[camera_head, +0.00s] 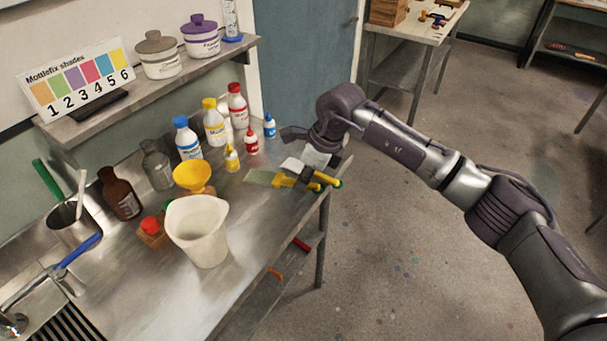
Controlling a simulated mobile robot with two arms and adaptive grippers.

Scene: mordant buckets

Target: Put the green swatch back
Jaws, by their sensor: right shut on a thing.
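The green swatch (258,177) appears as a thin, pale green flat piece near the right end of the metal bench. Its right end meets yellow parts with dark and green bits at the end of my right arm. My right gripper (285,179) is shut on the swatch, over or close to the bench's right edge. The grip itself is small and partly hidden, and I cannot tell whether the swatch touches the bench. A shade chart (80,80) with coloured squares numbered 1 to 6 stands on the shelf. My left gripper is not in view.
A white bucket (198,232), a yellow funnel (193,176) and several bottles stand left of the gripper. A small red bottle (251,141) and a small blue one (270,127) are nearest. The wall shelf (150,97) holds two lidded pots. Open floor lies right.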

